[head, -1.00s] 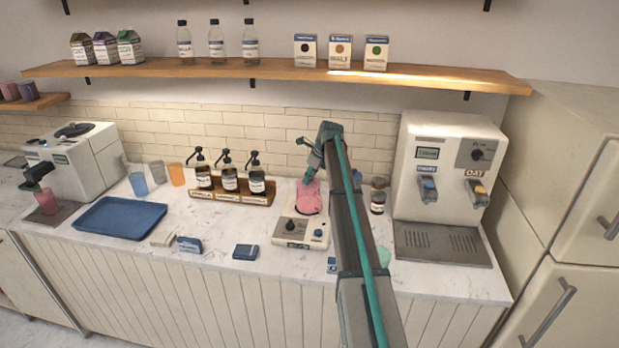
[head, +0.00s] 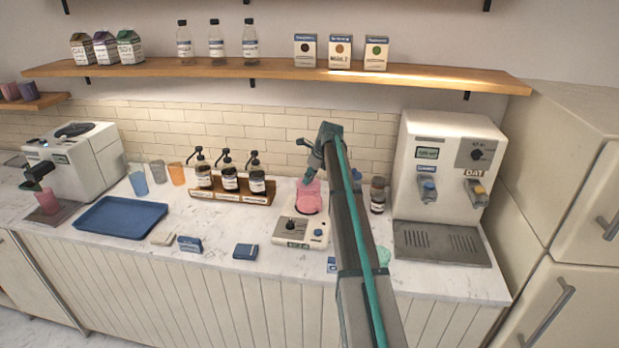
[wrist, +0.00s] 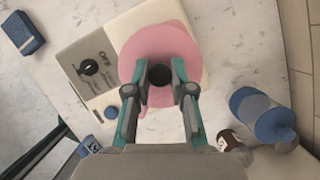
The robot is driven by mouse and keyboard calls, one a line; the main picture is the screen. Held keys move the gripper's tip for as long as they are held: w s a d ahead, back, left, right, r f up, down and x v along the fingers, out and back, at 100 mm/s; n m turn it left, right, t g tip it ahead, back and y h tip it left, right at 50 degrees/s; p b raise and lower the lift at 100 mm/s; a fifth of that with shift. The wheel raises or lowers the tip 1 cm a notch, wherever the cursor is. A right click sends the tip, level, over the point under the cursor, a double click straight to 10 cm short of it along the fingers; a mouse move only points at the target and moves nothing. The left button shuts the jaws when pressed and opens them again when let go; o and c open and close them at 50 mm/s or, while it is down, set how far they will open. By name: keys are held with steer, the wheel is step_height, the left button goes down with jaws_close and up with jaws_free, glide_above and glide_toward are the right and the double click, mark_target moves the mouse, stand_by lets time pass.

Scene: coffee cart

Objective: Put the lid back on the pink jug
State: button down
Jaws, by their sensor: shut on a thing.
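The pink jug (head: 308,200) stands on a white appliance base with a dark knob (head: 298,232), in the middle of the counter. In the wrist view I look down on a round pink top (wrist: 160,45) with a dark knob (wrist: 160,75) at its centre. My gripper (wrist: 160,85) has its two fingers on either side of this knob, shut on it. In the head view my gripper (head: 310,172) is right above the jug. The line between lid and jug is hidden, so I cannot tell whether the lid is seated.
A blue container (wrist: 262,118) stands close on the right in the wrist view. A brown bottle (head: 377,195) and a dispenser (head: 445,190) are to the right. Pump bottles in a wooden rack (head: 232,198) and a blue tray (head: 120,232) are to the left. The shelf (head: 270,70) runs above.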

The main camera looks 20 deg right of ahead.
stand_by(0.3)
steer(key=shift+c, duration=2.2)
jaws_free()
steer(key=shift+r, duration=0.1)
steer(key=shift+r+p, duration=1)
steer(key=shift+r, duration=2.45)
jaws_close()
steer(key=shift+f+b, duration=0.35)
steer(key=shift+f, duration=0.8)
